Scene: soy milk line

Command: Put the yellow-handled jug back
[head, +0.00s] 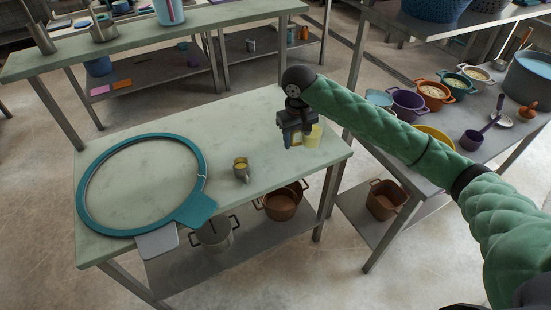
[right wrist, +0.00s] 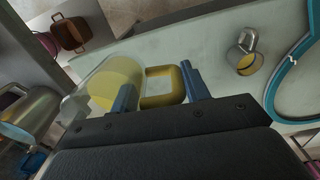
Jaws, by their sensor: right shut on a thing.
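The jug (head: 313,137) has a clear body with pale yellow in it and a yellow handle. My right gripper (head: 296,139) is at the right end of the pale green table (head: 205,120), shut on the jug's handle. In the right wrist view the yellow handle (right wrist: 161,86) sits between the two blue fingers (right wrist: 157,88), and the clear body (right wrist: 100,87) is to their left. I cannot tell whether the jug's base touches the table. My left gripper is not in view.
A small metal jug (head: 241,169) with yellow contents stands mid-table. A large teal ring (head: 203,207) lies on the left. A side table at right holds a purple pot (head: 407,104), an orange pot (head: 432,94) and other ware. Pots stand on the shelf below.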

